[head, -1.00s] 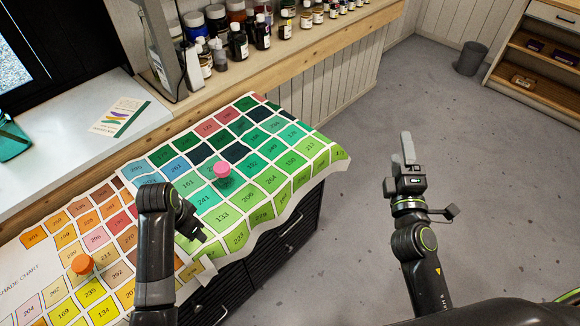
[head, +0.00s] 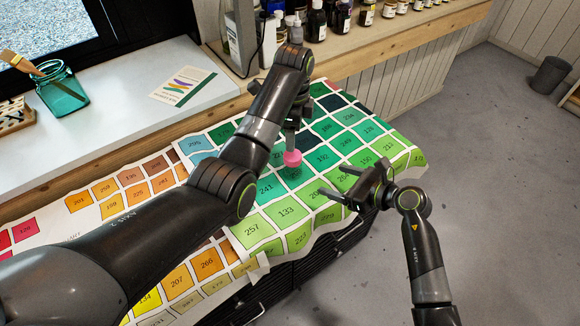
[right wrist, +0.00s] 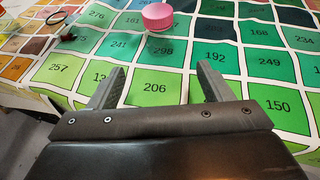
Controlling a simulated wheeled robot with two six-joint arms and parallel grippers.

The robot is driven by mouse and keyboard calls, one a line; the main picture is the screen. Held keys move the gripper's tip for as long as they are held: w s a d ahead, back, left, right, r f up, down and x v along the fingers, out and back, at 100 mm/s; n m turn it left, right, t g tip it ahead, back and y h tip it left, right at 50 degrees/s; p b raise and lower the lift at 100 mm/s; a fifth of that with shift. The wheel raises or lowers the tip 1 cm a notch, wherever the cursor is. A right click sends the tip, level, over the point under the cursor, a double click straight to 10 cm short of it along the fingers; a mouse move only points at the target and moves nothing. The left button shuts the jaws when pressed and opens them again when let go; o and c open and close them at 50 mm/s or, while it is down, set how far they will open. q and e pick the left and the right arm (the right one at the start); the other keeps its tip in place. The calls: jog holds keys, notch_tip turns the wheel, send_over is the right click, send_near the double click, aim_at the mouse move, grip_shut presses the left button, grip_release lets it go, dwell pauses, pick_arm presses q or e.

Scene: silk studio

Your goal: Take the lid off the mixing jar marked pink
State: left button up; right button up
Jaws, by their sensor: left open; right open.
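The mixing jar with the pink lid (head: 292,158) stands upright on the colour chart cloth (head: 390,150), its lid on. Its body below the lid is hard to make out against the green squares. The pink lid also shows at the top of the right wrist view (right wrist: 157,15). My left gripper (head: 291,141) is open and points down, right at the lid from above and behind; whether it touches cannot be told. My right gripper (head: 335,192) is open and empty, over the green squares in front of the jar and to its right. Its two fingers show in the right wrist view (right wrist: 160,88).
Several bottles and pots, one a dark bottle (head: 317,22), line the wooden shelf behind. A teal glass jar (head: 62,88) with a brush and a card (head: 184,86) are on the white sill. My left arm covers part of the chart. Open floor lies right.

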aim_at(292, 155)
jog(key=x, duration=1.6)
jog(key=shift+a+r, duration=0.1)
jog(key=shift+a, duration=0.05)
grip_shut()
pick_arm(q)
jog(key=m, duration=1.3)
jog(key=shift+f+m, duration=0.3)
jog(key=shift+f, duration=3.7)
